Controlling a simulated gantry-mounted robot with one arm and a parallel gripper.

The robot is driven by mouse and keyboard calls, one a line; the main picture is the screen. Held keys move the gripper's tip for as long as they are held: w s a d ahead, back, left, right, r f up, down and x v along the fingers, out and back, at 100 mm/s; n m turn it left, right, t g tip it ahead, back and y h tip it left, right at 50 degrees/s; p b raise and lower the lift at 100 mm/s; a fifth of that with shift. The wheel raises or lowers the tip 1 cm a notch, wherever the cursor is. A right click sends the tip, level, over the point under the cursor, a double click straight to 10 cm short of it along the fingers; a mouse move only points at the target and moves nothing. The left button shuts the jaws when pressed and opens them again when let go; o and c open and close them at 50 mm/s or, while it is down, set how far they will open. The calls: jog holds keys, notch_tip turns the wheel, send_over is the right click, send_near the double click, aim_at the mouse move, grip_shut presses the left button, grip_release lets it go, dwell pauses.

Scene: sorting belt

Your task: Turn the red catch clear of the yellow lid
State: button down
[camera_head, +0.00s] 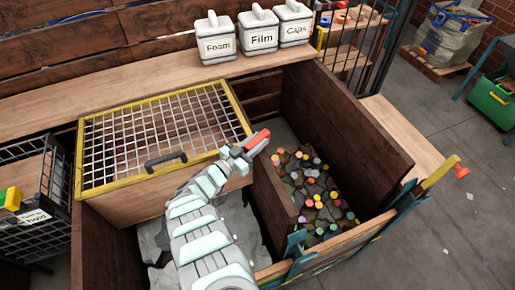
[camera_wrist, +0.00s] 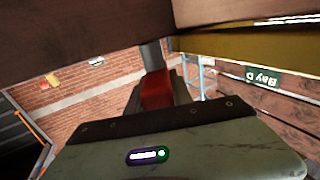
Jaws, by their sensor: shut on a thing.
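The yellow lid (camera_head: 83,160) is a yellow-edged frame with wire mesh and a dark handle (camera_head: 165,159). It lies flat over a wooden bin at the left of the head view. Its yellow edge (camera_wrist: 250,44) also crosses the upper right of the wrist view. The red catch (camera_head: 258,139) is at the lid's right front corner, pointing up and right. My gripper (camera_head: 243,150) is shut on the catch, beside that corner. In the wrist view the red catch (camera_wrist: 156,90) shows in front of my gripper; the fingertips are partly hidden.
An open bin (camera_head: 352,125) with many colourful caps is to the right. White containers labelled Foam (camera_head: 215,46), Film (camera_head: 259,41) and Caps (camera_head: 292,31) stand on the back ledge. A wire basket (camera_head: 35,240) is at the left. The floor (camera_head: 430,200) at the right is mostly clear.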

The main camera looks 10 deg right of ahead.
jog(key=shift+f+m+g+h+b, duration=0.35)
jog(key=shift+m+g+b, duration=0.3)
jog(key=shift+b, duration=1.5)
jog(key=shift+f+m+g+h+b, duration=0.15)
jog(key=shift+m+g+h+b, duration=0.5)
jog(key=shift+b, duration=1.45)
jog(key=shift+g+b, duration=0.5)
jog(key=shift+b, duration=0.3)
jog(key=g+b, duration=0.1)
jog(key=b, duration=0.2)
jog(key=shift+r+m, duration=0.2)
jog(key=shift+m, duration=0.1)
jog(key=shift+r+g+b, duration=0.25)
jog(key=shift+g+b, duration=0.05)
jog(key=shift+b, duration=0.25)
jog(key=c, duration=1.1)
grip_release()
jog(key=p+v, duration=0.1)
jog(key=v, duration=0.9)
jog(key=shift+a+f, duration=0.15)
jog(key=shift+a, duration=0.25)
